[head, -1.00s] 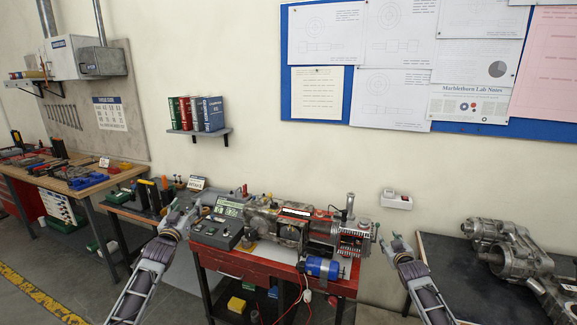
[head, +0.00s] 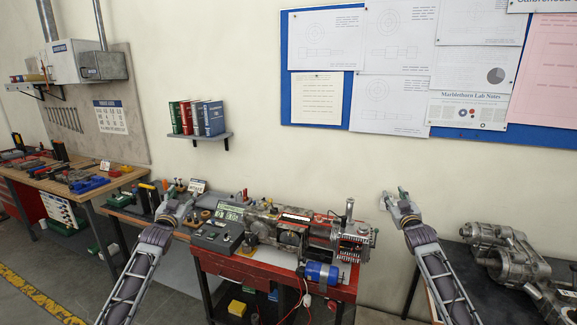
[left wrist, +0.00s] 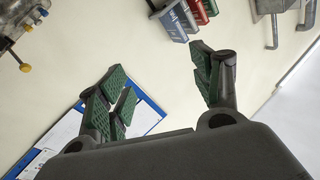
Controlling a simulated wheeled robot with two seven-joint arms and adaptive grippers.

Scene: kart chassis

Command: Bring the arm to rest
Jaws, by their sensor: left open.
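My left gripper (head: 178,200) is raised in front of the left side of the red bench, near the grey control box. In the left wrist view its green-padded fingers (left wrist: 165,90) are spread wide apart with nothing between them. My right gripper (head: 396,197) is raised to the right of the red bench, in front of the wall. Its finger tips look apart and nothing shows between them. Both arms reach up from the bottom of the head view.
The red bench (head: 262,276) carries a kart engine assembly (head: 300,230), a grey control box (head: 219,234) and a blue cylinder (head: 319,273). A dark table (head: 484,290) with metal castings (head: 510,255) stands at right. A wooden workbench (head: 75,184) with tools stands at left.

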